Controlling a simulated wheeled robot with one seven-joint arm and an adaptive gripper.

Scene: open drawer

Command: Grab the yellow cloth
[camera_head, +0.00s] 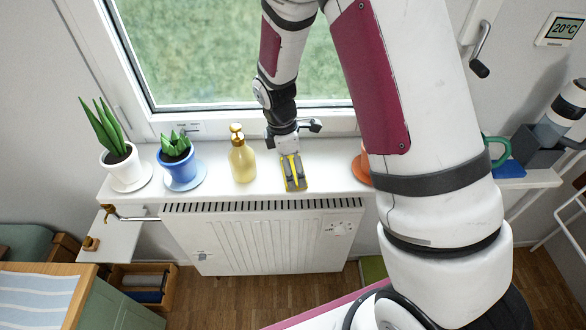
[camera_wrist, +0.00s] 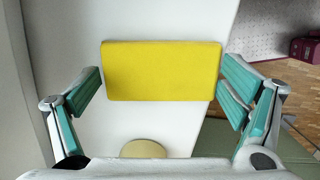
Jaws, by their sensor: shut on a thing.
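The yellow cloth (camera_head: 292,163) lies at the white windowsill, just right of the soap bottle. In the wrist view the cloth (camera_wrist: 160,70) is a flat folded rectangle between my fingers. My gripper (camera_head: 294,181) points down over the sill. In the wrist view my gripper (camera_wrist: 161,82) has one teal-padded finger at each short side of the cloth, shut on it. The fingers partly cover the cloth in the head view. I cannot tell whether the cloth is lifted clear of the sill.
The amber soap bottle (camera_head: 242,160) stands close left of my gripper. A blue pot (camera_head: 180,169) and a white pot (camera_head: 124,170) stand further left. An orange saucer (camera_head: 360,170) is to the right, partly behind my arm. A radiator (camera_head: 262,240) is below the sill (camera_head: 219,191).

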